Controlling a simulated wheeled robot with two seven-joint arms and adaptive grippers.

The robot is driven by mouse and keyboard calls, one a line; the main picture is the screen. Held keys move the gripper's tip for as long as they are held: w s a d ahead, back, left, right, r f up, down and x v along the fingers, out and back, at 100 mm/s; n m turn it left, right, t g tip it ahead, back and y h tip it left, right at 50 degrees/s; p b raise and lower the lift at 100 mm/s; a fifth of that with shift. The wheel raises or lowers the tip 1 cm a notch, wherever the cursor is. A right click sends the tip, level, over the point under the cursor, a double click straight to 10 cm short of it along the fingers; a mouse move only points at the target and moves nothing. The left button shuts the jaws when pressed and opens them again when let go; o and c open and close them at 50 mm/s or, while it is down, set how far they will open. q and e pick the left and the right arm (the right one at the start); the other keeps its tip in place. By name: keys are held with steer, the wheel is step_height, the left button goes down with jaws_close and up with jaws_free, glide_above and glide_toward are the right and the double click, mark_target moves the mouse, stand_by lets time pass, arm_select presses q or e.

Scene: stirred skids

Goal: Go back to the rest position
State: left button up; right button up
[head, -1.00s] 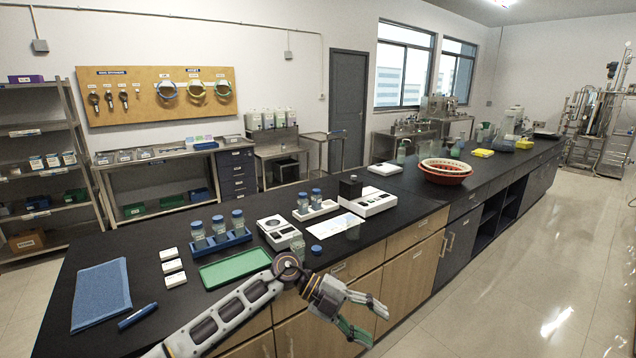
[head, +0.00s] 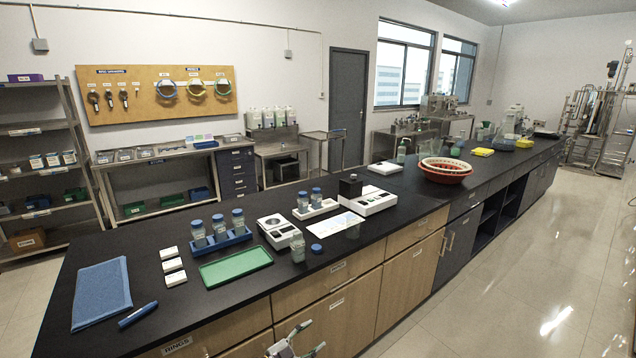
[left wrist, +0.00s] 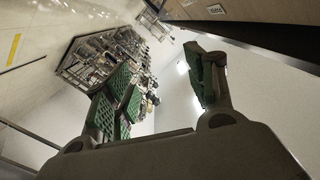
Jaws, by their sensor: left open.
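My left gripper (head: 296,343) shows at the bottom edge of the head view, low in front of the wooden drawer fronts and below the bench top. It is open and empty. In the left wrist view its two green-padded fingers (left wrist: 165,95) stand apart with nothing between them. Most of my left arm is out of the head view. My right gripper is in neither view.
The black bench (head: 207,305) carries a green tray (head: 236,264), a blue rack of jars (head: 222,243), a scale (head: 276,229), a loose jar (head: 298,250), a blue cloth (head: 101,292) and a red basket (head: 446,172). The floor (head: 520,270) right of the bench is clear.

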arm_select(q)
steer(key=s+a+f+n+g+y, duration=0.1)
steer(key=s+a+f+n+y, duration=0.2)
steer(key=s+a+f, duration=0.5)
steer(key=s+a+f+n+y, duration=0.3)
steer(key=s+a+f+y, duration=0.1)
steer(key=f, duration=0.9)
steer(key=s+a+f+n+g+y, duration=0.1)
steer(key=s+a+f+n+y, duration=0.2)
steer(key=s+a+f, duration=0.5)
steer(key=s+a+f+n+g+y, duration=0.1)
steer(key=s+f, duration=0.5)
steer(key=s, duration=0.6)
steer(key=s+a+f+n+g+y, duration=0.1)
steer(key=s+a+f+g, duration=0.3)
steer(key=s, duration=0.8)
steer(key=s+a+f+n+g+y, duration=0.2)
steer(key=s+f, duration=0.6)
steer(key=s, duration=0.4)
steer(key=shift+s+a+g, duration=0.25)
steer(key=shift+a+g, duration=0.25)
steer(key=shift+a, duration=0.15)
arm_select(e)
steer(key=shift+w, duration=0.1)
